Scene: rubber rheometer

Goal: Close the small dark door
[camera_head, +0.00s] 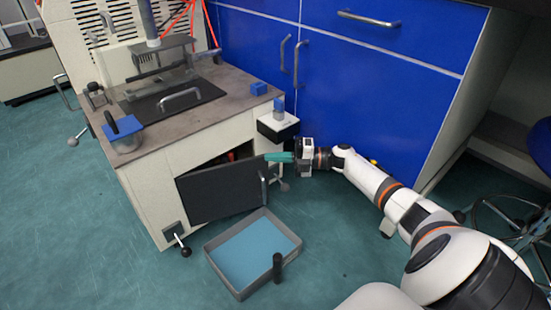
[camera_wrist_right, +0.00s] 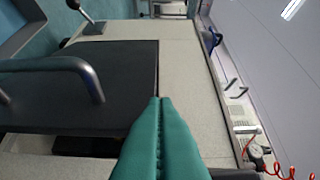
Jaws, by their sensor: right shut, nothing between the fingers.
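The small dark door (camera_head: 222,190) is on the front of the beige machine cabinet. It stands partly open, with a dark gap along its top edge and a grey bar handle (camera_head: 263,186) near its right edge. In the right wrist view the dark door (camera_wrist_right: 120,75) lies left of the fingers, with its handle (camera_wrist_right: 50,66) at the left. My right gripper (camera_head: 270,157) has green fingers, shut and empty, at the door's upper right corner. The fingers (camera_wrist_right: 160,102) reach the door's edge in the wrist view; I cannot tell whether they touch it. My left gripper is out of view.
A grey tray with a blue bottom (camera_head: 212,253) lies on the floor before the door, with a black cylinder (camera_head: 277,268) at its rim. A white and black box (camera_head: 278,127) juts from the cabinet above my gripper. Blue cupboards (camera_head: 345,100) stand behind. Floor at lower left is clear.

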